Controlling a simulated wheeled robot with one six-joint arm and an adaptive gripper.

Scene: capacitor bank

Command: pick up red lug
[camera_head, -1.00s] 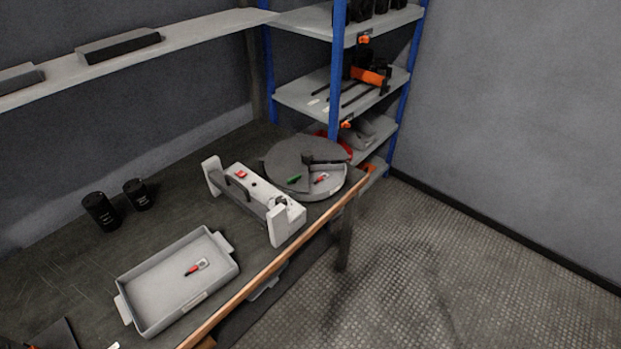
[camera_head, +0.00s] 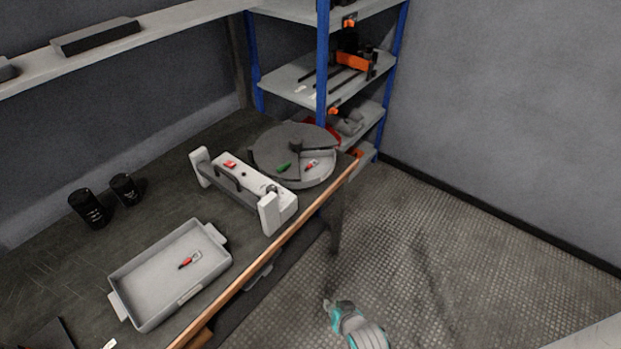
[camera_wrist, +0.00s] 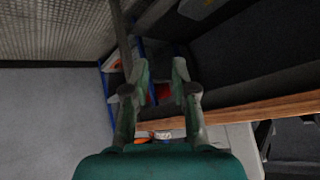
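A small red lug (camera_head: 189,260) with a pale metal end lies in the grey tray (camera_head: 125,306) on the workbench. My gripper (camera_head: 329,304) is at the bottom of the head view, over the floor to the right of the bench edge and apart from both red lugs. In the wrist view my gripper (camera_wrist: 161,66) has its two fingers spread with nothing between them. Neither red lug can be made out there.
A white fixture (camera_head: 268,212) with a red part on top stands between tray and carousel. Two black cylinders (camera_head: 87,208) (camera_head: 125,189) stand behind the tray. A blue-post shelf rack (camera_head: 322,60) is behind the carousel. Floor on the right is clear.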

